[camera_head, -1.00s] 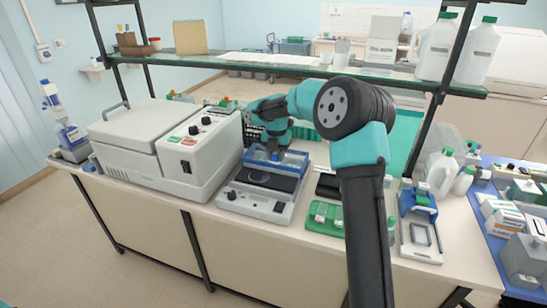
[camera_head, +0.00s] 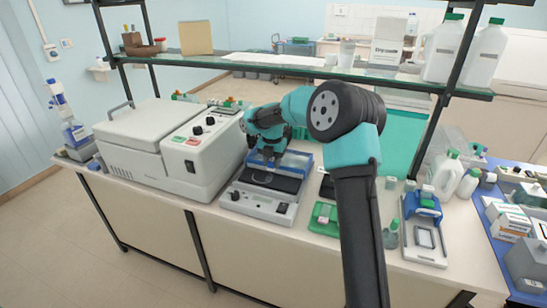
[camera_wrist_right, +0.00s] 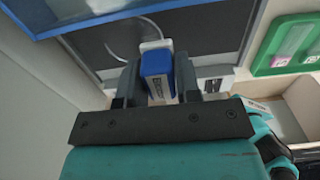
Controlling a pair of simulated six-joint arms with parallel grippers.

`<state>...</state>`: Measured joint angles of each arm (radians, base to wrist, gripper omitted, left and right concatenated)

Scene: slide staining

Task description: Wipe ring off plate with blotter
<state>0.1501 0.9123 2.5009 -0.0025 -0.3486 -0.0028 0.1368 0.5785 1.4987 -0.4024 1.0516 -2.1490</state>
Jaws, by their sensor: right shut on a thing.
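My right gripper (camera_wrist_right: 152,82) is shut on the blotter (camera_wrist_right: 157,74), a blue block with a pale end and a printed label. The black plate (camera_wrist_right: 208,42) lies beyond the gripper in the right wrist view. A pale curved ring mark (camera_wrist_right: 122,50) shows on it, left of the blotter. In the head view the plate (camera_head: 273,182) sits on a light grey device, with my right gripper (camera_head: 267,158) over its back part. Whether the blotter touches the plate cannot be told. My left gripper is not in view.
A large grey-white machine (camera_head: 160,145) stands left of the plate device. A blue-rimmed clear cover (camera_head: 298,162) stands at the plate's back. A green tray (camera_head: 323,218) and a blue-and-white device (camera_head: 424,238) are to the right. A glass shelf (camera_head: 300,68) spans above.

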